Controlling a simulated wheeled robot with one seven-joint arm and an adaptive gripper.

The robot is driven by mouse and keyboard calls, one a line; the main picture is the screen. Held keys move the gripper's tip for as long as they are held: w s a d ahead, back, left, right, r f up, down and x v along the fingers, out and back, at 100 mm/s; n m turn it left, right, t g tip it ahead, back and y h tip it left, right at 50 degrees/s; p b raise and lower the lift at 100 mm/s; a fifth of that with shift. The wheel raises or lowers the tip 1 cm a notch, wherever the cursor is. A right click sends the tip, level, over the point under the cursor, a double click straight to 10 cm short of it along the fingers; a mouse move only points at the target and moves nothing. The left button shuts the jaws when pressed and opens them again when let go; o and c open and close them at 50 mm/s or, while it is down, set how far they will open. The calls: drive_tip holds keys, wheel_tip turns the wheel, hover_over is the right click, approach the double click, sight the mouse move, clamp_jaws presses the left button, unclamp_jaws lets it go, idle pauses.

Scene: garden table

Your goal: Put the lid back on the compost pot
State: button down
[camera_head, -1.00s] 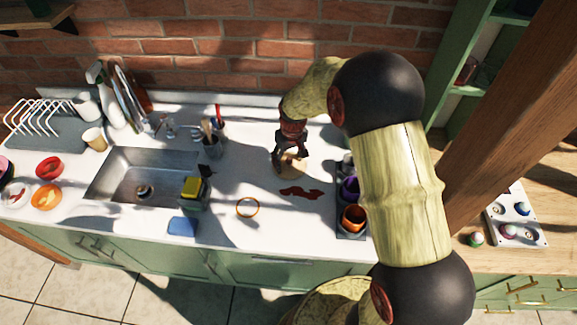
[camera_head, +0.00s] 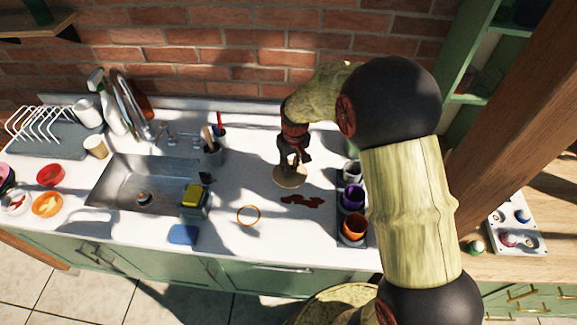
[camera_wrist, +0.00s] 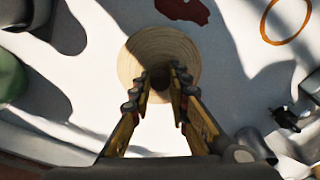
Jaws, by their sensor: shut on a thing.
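The lid is a round, pale wooden disc (camera_head: 290,181) lying on or just above the white counter, beyond the dark red stain. My gripper (camera_head: 291,164) points down over its middle. In the wrist view the fingers (camera_wrist: 161,80) are closed in on the centre of the disc (camera_wrist: 150,45), gripping its dark middle, probably a knob that they mostly hide. I cannot tell whether the lid is clear of the counter. A rounded green thing (camera_wrist: 10,82) at the wrist view's left edge may be the compost pot; my arm seems to hide it in the head view.
A dark tray holds cups, including a purple one (camera_head: 352,197) and an orange one (camera_head: 353,226), right of the stain (camera_head: 302,201). An orange ring (camera_head: 248,215), a sponge caddy (camera_head: 195,202) and the sink (camera_head: 140,190) are leftward. A utensil cup (camera_head: 212,153) stands at the back.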

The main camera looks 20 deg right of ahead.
drive_tip(key=s+r, duration=0.1)
drive_tip(key=r, duration=0.1)
drive_tip(key=s+r, duration=0.1)
drive_tip(key=r, duration=0.1)
drive_tip(key=s+d+r+p, duration=0.1)
drive_tip(key=s, duration=0.1)
drive_tip(key=shift+r, duration=0.4)
drive_tip(key=s+d+r, duration=0.1)
drive_tip(key=s+r, duration=0.2)
drive_tip(key=s, duration=0.5)
drive_tip(key=shift+s+d+r+p, duration=0.2)
drive_tip(key=shift+d+r+p, duration=0.1)
drive_tip(key=shift+p, duration=0.1)
